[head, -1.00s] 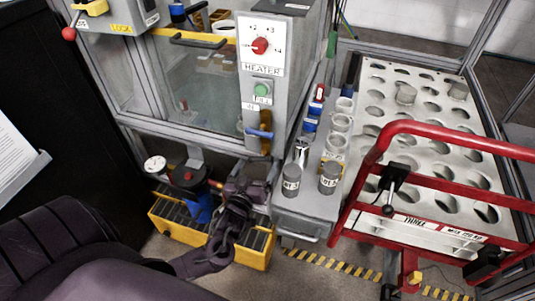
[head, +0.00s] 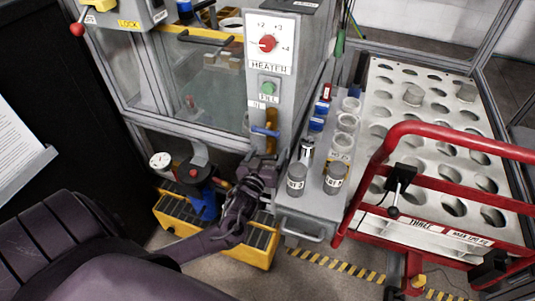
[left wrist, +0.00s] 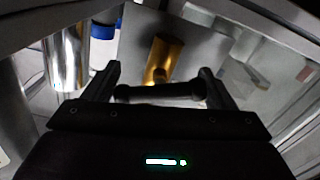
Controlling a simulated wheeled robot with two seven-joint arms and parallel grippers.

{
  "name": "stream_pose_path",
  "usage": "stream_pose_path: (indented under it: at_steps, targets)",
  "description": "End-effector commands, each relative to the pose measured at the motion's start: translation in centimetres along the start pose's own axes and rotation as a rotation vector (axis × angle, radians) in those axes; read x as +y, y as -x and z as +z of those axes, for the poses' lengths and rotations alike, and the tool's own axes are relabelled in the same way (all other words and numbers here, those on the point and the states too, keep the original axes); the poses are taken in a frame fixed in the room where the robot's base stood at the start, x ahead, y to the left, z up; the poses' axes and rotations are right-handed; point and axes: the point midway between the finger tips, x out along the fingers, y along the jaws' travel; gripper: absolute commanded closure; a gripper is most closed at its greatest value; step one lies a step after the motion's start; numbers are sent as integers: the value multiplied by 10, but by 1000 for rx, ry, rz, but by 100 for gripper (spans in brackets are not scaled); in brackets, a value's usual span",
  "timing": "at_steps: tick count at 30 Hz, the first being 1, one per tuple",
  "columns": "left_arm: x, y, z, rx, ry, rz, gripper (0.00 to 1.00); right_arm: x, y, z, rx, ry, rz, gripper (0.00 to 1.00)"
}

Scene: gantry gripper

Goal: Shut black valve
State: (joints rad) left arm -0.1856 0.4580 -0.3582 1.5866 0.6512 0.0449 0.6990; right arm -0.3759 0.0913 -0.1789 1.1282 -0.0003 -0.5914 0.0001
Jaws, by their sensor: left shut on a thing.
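My left gripper (head: 262,165) is at the lower front of the grey cabinet, just under the blue-handled valve (head: 265,131) on its brass pipe. In the left wrist view its two fingers stand on either side of a black bar, which looks like the black valve's handle (left wrist: 160,91). The gripper is shut on this handle. The bar lies crosswise in front of a brass pipe (left wrist: 164,55). In the head view the gripper hides the black valve. My right gripper is not in view.
A blue pump-like body with a red knob (head: 194,172) and a round gauge (head: 160,160) stand to the left of the gripper. A grey shelf with cans (head: 296,178) and a red rail (head: 440,135) are to the right.

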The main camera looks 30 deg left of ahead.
Motion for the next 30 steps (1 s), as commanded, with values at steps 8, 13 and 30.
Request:
stream_pose_path:
  at_steps: [8, 13, 30]
  targets:
    - [1, 0, -4, -2, -223, -2, 44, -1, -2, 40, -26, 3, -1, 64]
    - [0, 0, -3, -1, -381, -2, 44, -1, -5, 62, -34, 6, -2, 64]
    - [0, 0, 0, 0, -433, 0, 12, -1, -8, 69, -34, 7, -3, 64]
